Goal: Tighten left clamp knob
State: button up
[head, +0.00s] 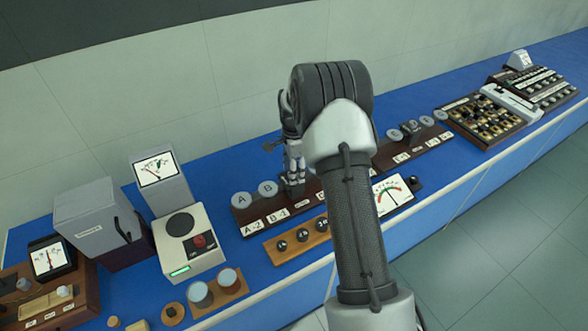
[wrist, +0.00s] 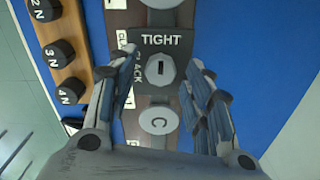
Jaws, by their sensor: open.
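In the wrist view a round grey clamp knob (wrist: 160,71) with a dark upright slot mark sits on a dark board. A TIGHT label (wrist: 161,40) is just above it in the picture, and the mark lines up with that label. A partly covered SLACK label is at its left. My gripper (wrist: 161,60) is open, with one finger on each side of the knob. I cannot tell whether the fingers touch it. In the head view my gripper (head: 293,188) is low over the dark board (head: 240,212), and the knob is hidden behind it and my arm.
A grey disc marked C (wrist: 158,119) is just below the knob in the wrist view. A wooden strip with black weights (head: 301,236) lies in front of the board. A dial meter (head: 392,192) is at the right. Boxed instruments (head: 188,240) stand at the left.

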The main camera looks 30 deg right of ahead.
notch_tip(320, 180, up, 12)
dwell(0.6)
